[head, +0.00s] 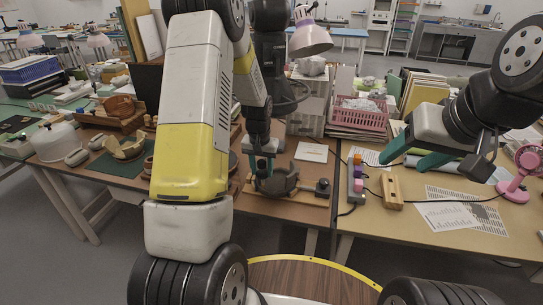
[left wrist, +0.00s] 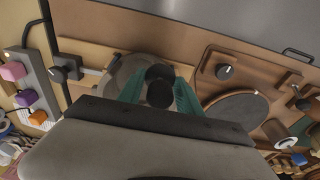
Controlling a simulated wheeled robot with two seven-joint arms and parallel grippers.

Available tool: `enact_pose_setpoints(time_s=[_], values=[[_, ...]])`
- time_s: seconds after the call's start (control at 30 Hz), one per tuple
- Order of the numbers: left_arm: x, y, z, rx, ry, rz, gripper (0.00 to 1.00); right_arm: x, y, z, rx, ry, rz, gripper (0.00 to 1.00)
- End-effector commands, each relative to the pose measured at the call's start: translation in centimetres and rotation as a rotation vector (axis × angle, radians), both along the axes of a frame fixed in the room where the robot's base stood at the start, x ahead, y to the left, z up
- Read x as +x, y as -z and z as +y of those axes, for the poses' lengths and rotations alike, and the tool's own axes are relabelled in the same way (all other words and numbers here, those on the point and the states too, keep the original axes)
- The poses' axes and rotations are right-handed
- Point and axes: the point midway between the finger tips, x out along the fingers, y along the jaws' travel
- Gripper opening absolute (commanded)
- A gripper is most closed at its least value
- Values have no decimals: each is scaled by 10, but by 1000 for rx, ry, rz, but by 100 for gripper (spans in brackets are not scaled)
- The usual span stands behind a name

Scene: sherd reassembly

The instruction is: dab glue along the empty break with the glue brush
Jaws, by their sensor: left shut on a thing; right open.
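My left gripper (head: 262,168) is above the dark grey vessel (head: 275,184), which sits on a wooden clamp board (head: 300,205). In the left wrist view its teal fingers (left wrist: 160,98) are shut on a dark, round-ended thing (left wrist: 160,74), probably the glue brush handle, seen end-on. The grey vessel (left wrist: 122,68) lies behind and beside the fingers there. The brush tip and the empty break cannot be made out, and I cannot tell whether the brush touches the vessel. My right gripper (head: 408,157) is open and empty, over the right-hand table.
A power strip (head: 356,180) with coloured plugs and a wooden block (head: 391,191) stand right of the clamp board. Printed sheets (head: 460,212) and a pink lamp (head: 518,172) are further right. A turntable (left wrist: 235,112) shows in the left wrist view. Pottery pieces (head: 124,147) lie on a green mat.

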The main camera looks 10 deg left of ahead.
Motion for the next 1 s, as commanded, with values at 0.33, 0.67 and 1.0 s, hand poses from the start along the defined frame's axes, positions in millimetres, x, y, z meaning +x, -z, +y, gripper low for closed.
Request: enact_pose_setpoints(time_s=[0.33,0.67,1.0], values=[[2,14,-4,0,2,0,19,0,0,0,0,0,0,57],[-4,16,-19,0,1,1,19,0,0,0,0,0,0,57],[-4,21,-35,0,1,-1,19,0,0,0,0,0,0,57]])
